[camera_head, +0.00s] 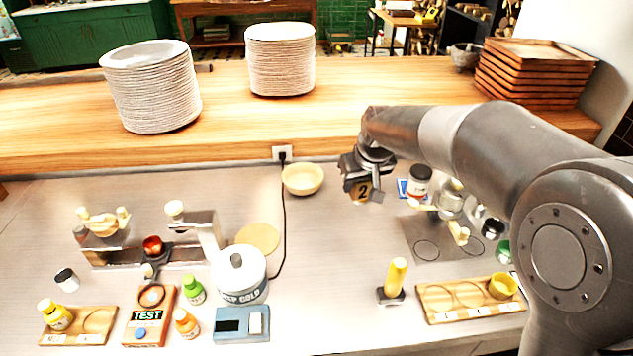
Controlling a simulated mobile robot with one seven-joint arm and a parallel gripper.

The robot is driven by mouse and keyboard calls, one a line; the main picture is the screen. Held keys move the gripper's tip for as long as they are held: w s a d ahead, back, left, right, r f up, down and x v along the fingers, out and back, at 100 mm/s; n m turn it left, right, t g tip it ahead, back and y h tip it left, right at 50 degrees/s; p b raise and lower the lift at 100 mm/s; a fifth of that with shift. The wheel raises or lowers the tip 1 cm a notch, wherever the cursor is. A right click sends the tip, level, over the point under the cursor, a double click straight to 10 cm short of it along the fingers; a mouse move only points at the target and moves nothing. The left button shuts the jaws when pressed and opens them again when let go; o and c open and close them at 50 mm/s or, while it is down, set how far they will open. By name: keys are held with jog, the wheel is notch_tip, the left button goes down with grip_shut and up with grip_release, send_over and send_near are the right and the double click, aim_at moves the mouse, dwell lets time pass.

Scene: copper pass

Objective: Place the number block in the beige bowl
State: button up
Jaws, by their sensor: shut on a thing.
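The number block (362,191) is a small wooden-coloured block with a dark "2" on its face. My gripper (364,188) is shut on it and holds it in the air, right of the beige bowl. The beige bowl (302,180) stands on the grey counter near the back, below the wall outlet. It looks empty. The block and the bowl are apart. The exact height of the block above the counter is hard to tell.
A black cord (283,215) hangs from the outlet beside the bowl. A white canister (239,275) and a round wooden board (257,238) stand front left. A dark-lidded jar (419,181) stands right of my gripper. The mid-counter is clear.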

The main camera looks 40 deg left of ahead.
jog(key=w+a+n, duration=0.2)
jog(key=w+a, duration=0.6)
jog(key=a, duration=0.2)
send_over(300, 182)
jog(key=d, duration=0.1)
jog(key=shift+g, duration=0.4)
jog(key=f, duration=0.6)
jog(key=shift+s+d+f, duration=0.15)
jog(key=shift+s+f, duration=0.1)
jog(key=shift+y, duration=0.3)
jog(key=shift+f, duration=2.05)
jog(key=shift+f, duration=0.15)
jog(key=o, duration=0.6)
jog(key=shift+o, duration=0.6)
